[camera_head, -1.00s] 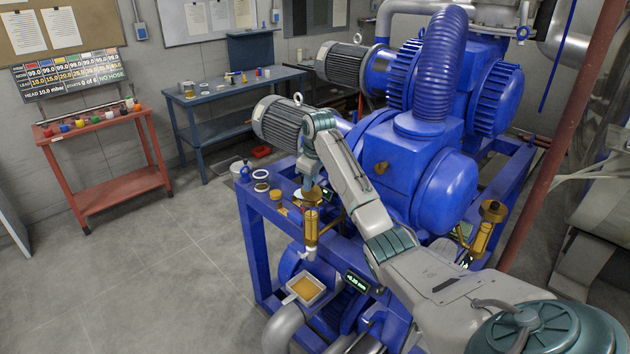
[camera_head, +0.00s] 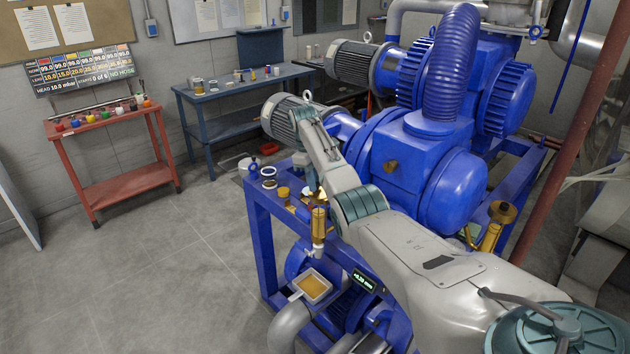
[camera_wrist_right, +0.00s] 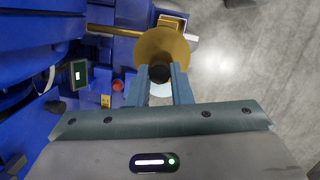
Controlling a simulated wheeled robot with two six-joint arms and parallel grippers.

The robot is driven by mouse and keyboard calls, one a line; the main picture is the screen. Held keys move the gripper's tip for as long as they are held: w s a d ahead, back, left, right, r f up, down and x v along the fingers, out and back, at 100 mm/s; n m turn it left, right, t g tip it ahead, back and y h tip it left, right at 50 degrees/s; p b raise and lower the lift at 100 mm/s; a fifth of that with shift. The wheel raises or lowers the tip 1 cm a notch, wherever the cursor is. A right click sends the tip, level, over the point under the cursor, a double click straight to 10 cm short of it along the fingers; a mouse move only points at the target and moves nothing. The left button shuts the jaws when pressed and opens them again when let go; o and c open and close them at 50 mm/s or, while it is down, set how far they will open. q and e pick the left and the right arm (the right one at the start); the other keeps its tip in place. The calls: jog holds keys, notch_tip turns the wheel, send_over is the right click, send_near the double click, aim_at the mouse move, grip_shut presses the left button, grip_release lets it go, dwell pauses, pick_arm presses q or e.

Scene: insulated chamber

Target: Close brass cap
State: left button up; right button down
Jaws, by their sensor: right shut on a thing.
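In the right wrist view a round brass cap (camera_wrist_right: 166,44) lies just ahead of the fingers of my right gripper (camera_wrist_right: 158,74). The fingers are shut on its small dark knob (camera_wrist_right: 157,75). In the head view my right arm reaches over the blue frame, and its link mostly hides this gripper. An upright brass cylinder (camera_head: 319,227) stands at the frame's edge below it. Whether the cap touches the cylinder's top cannot be told. My left gripper is not in view.
A shallow tray of amber liquid (camera_head: 312,286) sits below the cylinder. Another brass fitting with a wide round top (camera_head: 502,212) is at the right. Small jars (camera_head: 268,173) stand on the frame's left corner. Blue pump housings (camera_head: 410,160) crowd behind.

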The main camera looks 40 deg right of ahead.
jog(key=c, duration=1.3)
grip_release()
jog(key=shift+f, duration=0.1)
jog(key=r+b, duration=0.1)
jog(key=r, duration=0.1)
jog(key=w+r+b, duration=0.1)
jog(key=r+b, duration=0.1)
jog(key=shift+a+r, duration=0.15)
jog(key=shift+r, duration=0.1)
notch_tip(320, 180, up, 6)
jog(key=p, duration=0.1)
jog(key=shift+w+a, duration=0.2)
jog(key=shift+w, duration=0.2)
jog(key=shift+w, duration=0.1)
